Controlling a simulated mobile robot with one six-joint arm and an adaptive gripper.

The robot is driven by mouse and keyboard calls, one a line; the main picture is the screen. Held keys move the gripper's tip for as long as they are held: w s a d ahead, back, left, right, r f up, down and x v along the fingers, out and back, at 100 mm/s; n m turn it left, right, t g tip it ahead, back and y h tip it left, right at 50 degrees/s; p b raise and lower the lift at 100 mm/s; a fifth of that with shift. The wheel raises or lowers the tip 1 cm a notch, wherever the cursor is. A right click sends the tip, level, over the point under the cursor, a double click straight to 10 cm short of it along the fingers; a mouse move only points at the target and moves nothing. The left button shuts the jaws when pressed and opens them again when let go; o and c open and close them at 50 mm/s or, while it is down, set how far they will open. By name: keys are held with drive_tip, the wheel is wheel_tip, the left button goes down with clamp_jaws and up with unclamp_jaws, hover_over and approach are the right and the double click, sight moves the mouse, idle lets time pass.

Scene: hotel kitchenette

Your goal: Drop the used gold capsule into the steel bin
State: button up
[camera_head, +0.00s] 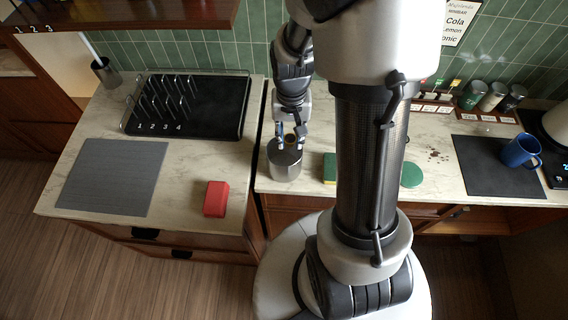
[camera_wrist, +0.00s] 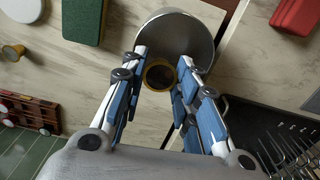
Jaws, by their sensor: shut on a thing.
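My gripper (camera_head: 290,135) is shut on the gold capsule (camera_wrist: 160,76), which shows a gold rim and a dark top between the fingertips in the wrist view. The steel bin (camera_head: 285,166) stands upright on the counter, near the left edge of its right-hand section. My gripper is at the bin's top in the head view. In the wrist view the bin (camera_wrist: 183,28) shows just beyond the capsule, and its rim is partly hidden by the capsule and fingers. I cannot tell the exact height of the capsule over the bin.
A green and yellow sponge (camera_head: 329,168) lies right of the bin. A red block (camera_head: 215,199) and black rack (camera_head: 200,118) are on the left counter, across a gap. A small gold-rimmed object (camera_wrist: 12,52) stands at the left in the wrist view. A blue mug (camera_head: 520,150) is far right.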

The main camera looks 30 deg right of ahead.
wheel_tip(320, 180, down, 2)
drive_tip(key=shift+f+b, duration=0.1)
drive_tip(key=shift+b, duration=0.45)
drive_tip(key=o, duration=0.8)
drive_tip(key=shift+c, duration=0.2)
drive_tip(key=shift+r, duration=0.2)
wheel_tip(320, 180, up, 12)
drive_tip(key=shift+f, duration=0.1)
